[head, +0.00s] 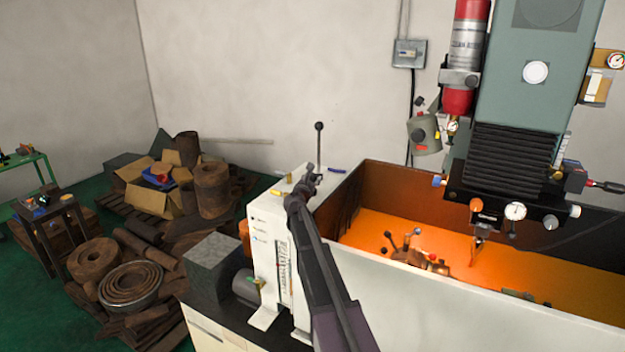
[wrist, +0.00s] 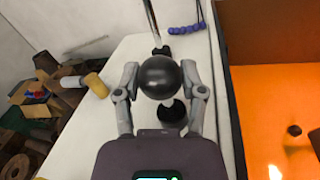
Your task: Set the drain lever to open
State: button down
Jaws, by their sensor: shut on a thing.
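My gripper (head: 312,180) is low over the white cabinet top (head: 285,208). In the wrist view its two fingers (wrist: 160,85) are shut on a black ball knob (wrist: 160,77), one on each side. A second dark round shape (wrist: 172,112) lies just below that knob, partly hidden by my gripper. A thin upright metal rod (head: 318,150) with a black ball on top stands right behind my gripper. Its lower part shows in the wrist view (wrist: 152,20), just beyond the held knob. The held knob's stem is hidden, and I see no label telling which lever is the drain lever.
A blue beaded piece (wrist: 185,29) and a yellow cylinder (wrist: 95,85) lie on the cabinet top. To the right is a deep, orange-lit tank (head: 480,320) with a machine head (head: 515,130) above it. A pallet of rusty parts (head: 130,230) is at the left.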

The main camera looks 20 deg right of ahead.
jog(key=shift+w+d+r+p, duration=0.1)
jog(key=shift+r+p, duration=2.6)
jog(key=shift+p, duration=0.05)
jog(key=shift+c, duration=0.9)
grip_release()
jog(key=v, duration=1.2)
jog(key=shift+f, duration=0.1)
